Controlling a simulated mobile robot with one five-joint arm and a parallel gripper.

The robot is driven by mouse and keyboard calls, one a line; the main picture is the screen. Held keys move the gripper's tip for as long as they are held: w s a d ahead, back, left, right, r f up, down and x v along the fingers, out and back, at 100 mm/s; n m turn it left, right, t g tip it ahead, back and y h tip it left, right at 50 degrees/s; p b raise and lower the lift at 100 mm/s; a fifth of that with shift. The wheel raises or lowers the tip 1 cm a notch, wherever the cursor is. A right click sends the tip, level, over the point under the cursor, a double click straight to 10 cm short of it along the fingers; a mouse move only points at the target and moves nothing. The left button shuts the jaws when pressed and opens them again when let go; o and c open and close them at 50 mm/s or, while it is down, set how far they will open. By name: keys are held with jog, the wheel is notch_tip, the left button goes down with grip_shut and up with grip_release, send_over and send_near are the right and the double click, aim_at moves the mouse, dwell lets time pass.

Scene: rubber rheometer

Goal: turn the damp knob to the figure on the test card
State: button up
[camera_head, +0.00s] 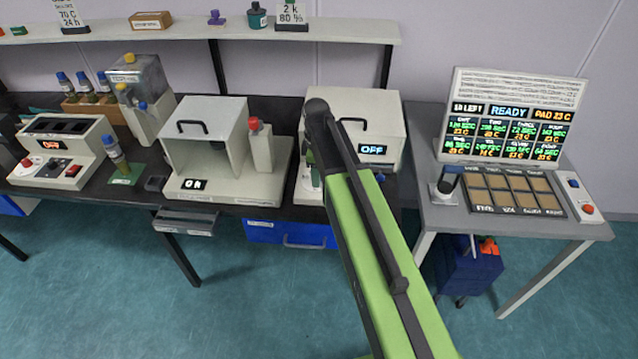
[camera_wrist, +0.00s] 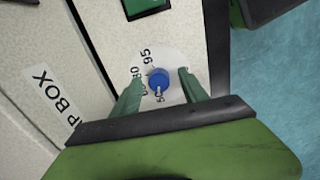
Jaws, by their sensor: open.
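The damp knob (camera_wrist: 158,79) is a blue cap on a white round dial (camera_wrist: 172,60) in the wrist view. Figures 95 and 80 show on the dial; others are partly hidden or too small to read. A pale pointer mark lies at the knob's lower side. My gripper (camera_wrist: 160,74) is open, one green finger on each side of the knob, with gaps visible. The panel is lettered "P BOX", partly cut off. A card reading "2 k 80 %" (camera_head: 292,14) stands on the shelf.
Another card (camera_head: 70,14) reads "70 C 24 h". An open-fronted white box (camera_head: 212,125) marked ON stands left of the damp box, whose display (camera_head: 372,149) reads OFF. A side table (camera_head: 510,225) with a READY screen (camera_head: 508,112) is at right. A green-faced part (camera_wrist: 145,7) lies above the dial.

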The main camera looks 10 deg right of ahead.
jog(key=shift+f, duration=0.1)
grip_shut()
jog(key=shift+s+d, duration=0.1)
jog(key=shift+d, duration=0.15)
jog(key=shift+a+m, duration=0.25)
jog(key=shift+m, duration=0.05)
jog(key=m, duration=0.2)
jog(key=shift+a+m, duration=0.1)
jog(key=shift+m, duration=0.3)
jog(key=m, duration=0.6)
jog(key=shift+a, duration=0.15)
jog(key=m, duration=0.5)
jog(key=shift+m, duration=0.4)
jog(key=shift+w+m+g, duration=0.2)
jog(key=shift+m+g, duration=0.1)
jog(key=shift+m, duration=1.9)
